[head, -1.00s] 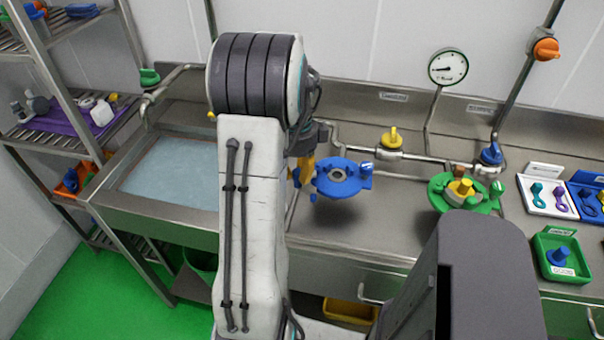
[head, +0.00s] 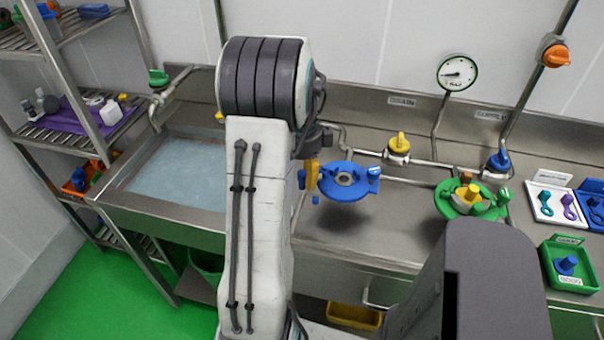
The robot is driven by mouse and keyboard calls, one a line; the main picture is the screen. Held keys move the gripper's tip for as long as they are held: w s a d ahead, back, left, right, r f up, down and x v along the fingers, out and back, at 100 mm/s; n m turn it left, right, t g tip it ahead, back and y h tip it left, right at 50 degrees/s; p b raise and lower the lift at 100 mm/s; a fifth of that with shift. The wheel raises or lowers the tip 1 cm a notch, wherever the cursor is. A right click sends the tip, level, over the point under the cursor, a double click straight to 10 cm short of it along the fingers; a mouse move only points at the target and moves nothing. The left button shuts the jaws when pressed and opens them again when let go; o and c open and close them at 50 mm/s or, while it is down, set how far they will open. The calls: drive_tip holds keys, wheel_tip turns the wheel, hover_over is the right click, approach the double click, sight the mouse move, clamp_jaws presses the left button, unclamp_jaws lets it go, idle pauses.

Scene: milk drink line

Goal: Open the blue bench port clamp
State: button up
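The blue bench port clamp (head: 343,194) is a blue ring around a grey port, above the steel bench in the middle of the head view. It has a blue lug with a pale top at its right side and a blue part hanging at its left. My gripper (head: 311,178) shows only in part, as yellow-orange pieces right beside the clamp's left edge. My own arm hides the rest of it. I cannot tell whether it touches the clamp, or whether its fingers are open or shut.
A green port clamp (head: 447,203) with a yellow plug sits to the right. A yellow valve (head: 400,143) and a blue valve (head: 499,161) are on the pipe behind. A water-filled sink (head: 177,174) lies left. A green tray (head: 574,290) stands at the right edge.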

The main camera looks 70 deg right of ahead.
drive_tip(key=shift+o, duration=0.4)
drive_tip(key=shift+d+r, duration=0.1)
drive_tip(key=shift+r, duration=0.05)
drive_tip(key=shift+r, duration=0.2)
wheel_tip(320, 180, up, 11)
drive_tip(key=shift+r, duration=0.2)
idle(0.8)
